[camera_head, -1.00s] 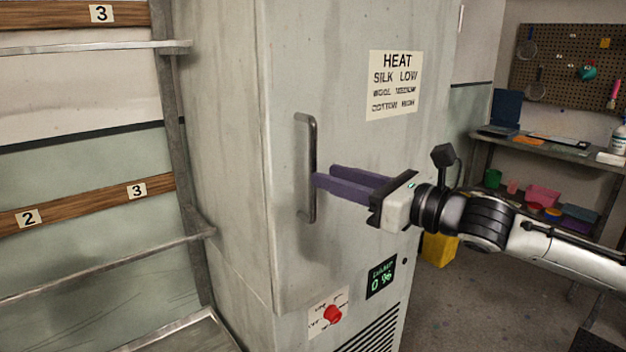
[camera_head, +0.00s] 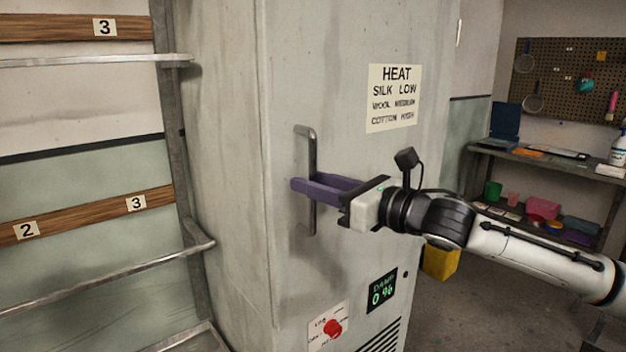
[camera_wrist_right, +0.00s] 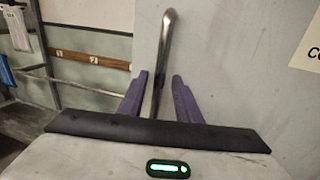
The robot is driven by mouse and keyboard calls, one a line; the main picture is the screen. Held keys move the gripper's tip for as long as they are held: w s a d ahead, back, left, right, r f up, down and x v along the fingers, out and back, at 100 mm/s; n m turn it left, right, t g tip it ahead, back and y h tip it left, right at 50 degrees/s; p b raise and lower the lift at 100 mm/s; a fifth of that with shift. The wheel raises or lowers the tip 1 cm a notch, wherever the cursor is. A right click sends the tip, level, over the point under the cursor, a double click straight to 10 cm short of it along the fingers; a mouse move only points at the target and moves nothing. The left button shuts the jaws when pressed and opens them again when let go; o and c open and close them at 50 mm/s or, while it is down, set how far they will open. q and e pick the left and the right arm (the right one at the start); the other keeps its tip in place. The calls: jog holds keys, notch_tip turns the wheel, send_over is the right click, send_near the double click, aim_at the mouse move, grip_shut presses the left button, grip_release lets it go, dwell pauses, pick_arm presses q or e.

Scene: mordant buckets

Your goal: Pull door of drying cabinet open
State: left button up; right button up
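The drying cabinet (camera_head: 345,160) is tall and grey, and its door looks closed. A dark metal bar handle (camera_head: 306,150) stands upright on the door's left side. My right gripper (camera_head: 296,188) reaches the handle from the right, its purple fingers on both sides of the bar. In the right wrist view the handle (camera_wrist_right: 165,60) rises between the two open fingers (camera_wrist_right: 155,88), with a gap visible on each side. My left gripper is not in view.
A metal rack (camera_head: 178,130) with numbered wooden rails stands left of the cabinet. A dial panel (camera_head: 328,328) and a small green display (camera_head: 381,289) sit low on the cabinet front. A yellow container (camera_head: 440,263) and a shelf bench (camera_head: 545,160) stand to the right.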

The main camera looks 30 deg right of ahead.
jog(key=shift+w+a, duration=0.15)
grip_shut()
dwell(0.4)
